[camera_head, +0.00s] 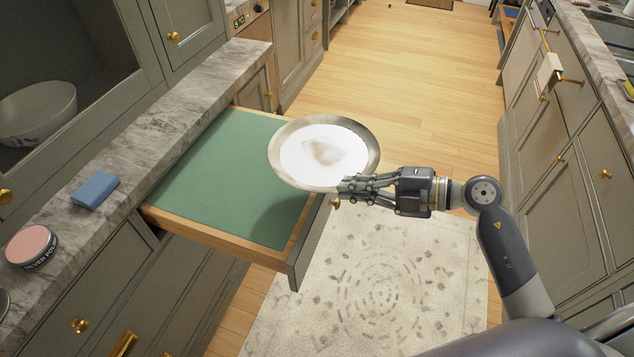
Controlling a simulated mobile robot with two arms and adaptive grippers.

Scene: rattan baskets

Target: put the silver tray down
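The silver tray (283,137) is round and shiny, with a bright white glare and a brownish smudge in its middle. My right gripper (345,188) is shut on the tray's near right rim. The tray is held above the right edge of an open drawer with a flat green lining (222,165). The lining is bare where it shows. A shadow falls on the lining near the tray. My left gripper is not in view.
A marble counter (150,140) runs along the left, with a blue sponge-like block (95,191) and a pink-topped silver polish tin (32,246). A white bowl (38,112) sits in the open cabinet. A patterned rug (385,285) covers the floor below; cabinets (565,150) line the right.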

